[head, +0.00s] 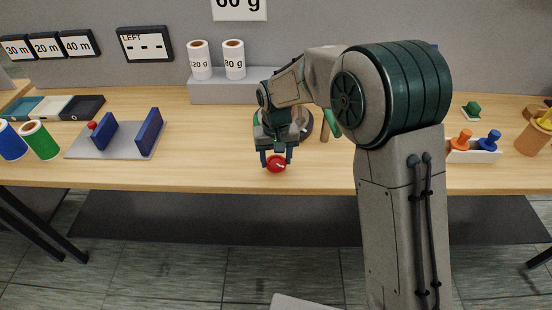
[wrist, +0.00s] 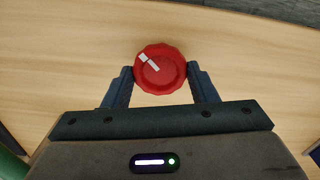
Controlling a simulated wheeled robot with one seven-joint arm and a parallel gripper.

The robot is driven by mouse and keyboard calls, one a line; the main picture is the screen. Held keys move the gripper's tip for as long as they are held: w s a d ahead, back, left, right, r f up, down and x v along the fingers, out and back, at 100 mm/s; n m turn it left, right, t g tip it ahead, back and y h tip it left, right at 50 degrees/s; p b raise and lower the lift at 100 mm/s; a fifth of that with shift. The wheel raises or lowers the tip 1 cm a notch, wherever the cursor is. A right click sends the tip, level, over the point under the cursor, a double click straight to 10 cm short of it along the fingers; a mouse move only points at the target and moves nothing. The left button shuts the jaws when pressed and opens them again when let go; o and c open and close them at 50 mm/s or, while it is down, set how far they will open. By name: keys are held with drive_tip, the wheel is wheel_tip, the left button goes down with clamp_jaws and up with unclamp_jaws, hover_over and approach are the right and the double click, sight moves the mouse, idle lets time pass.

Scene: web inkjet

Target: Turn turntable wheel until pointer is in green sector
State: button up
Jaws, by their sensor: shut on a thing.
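The red wheel (head: 276,164) is a scalloped knob near the front edge of the table, below my gripper (head: 276,157) in the head view. In the wrist view the red wheel (wrist: 160,69) sits between the two fingers of my gripper (wrist: 161,75), which are shut on its sides. A white mark on its top points to the upper left in the wrist view. The dark round turntable (head: 306,124) is mostly hidden behind my arm, with a bit of green showing at its left and right. The pointer and the full green sector cannot be made out.
A grey plate with blue walls (head: 118,142) stands at left, beside green (head: 40,140) and blue rolls. A grey shelf (head: 222,92) with two white rolls is behind. A white tray (head: 478,152) with orange and blue pegs is at right. The table front left of the wheel is clear.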

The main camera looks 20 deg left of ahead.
sight(276, 162)
drive_tip(key=m, duration=0.5)
drive_tip(key=shift+m, duration=0.3)
drive_tip(key=m, duration=0.4)
drive_tip(key=shift+m, duration=0.7)
drive_tip(key=o, duration=1)
drive_tip(key=shift+c, duration=0.2)
drive_tip(key=shift+r, duration=0.1)
wheel_tip(276, 162, up, 14)
drive_tip(key=shift+f, duration=0.2)
